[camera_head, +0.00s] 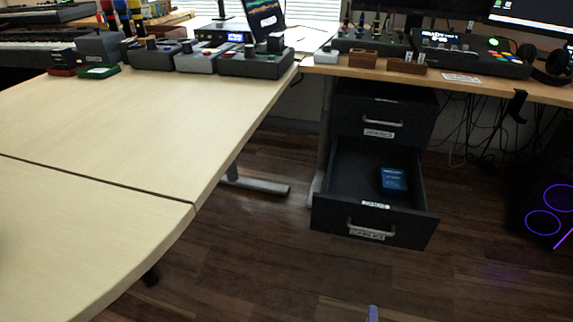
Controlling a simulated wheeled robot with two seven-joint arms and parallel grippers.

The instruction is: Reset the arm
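Neither arm shows clearly. A small blue-grey tip (373,313) pokes in at the bottom edge, right of centre. It looks like part of my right gripper, but too little shows to tell open from shut or whether it holds anything. My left gripper is not in view. The dark drawer unit (383,106) stands under the back desk. Its lower drawer (337,215) is pulled out, and a blue box (393,179) lies inside it toward the right. The upper drawer is closed.
A light wooden table (130,130) fills the left, with several audio devices along its far edge. The back desk (480,87) carries more gear. A computer tower (545,210) with purple rings stands at right, near hanging cables. Dark wood floor (270,265) lies open in front.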

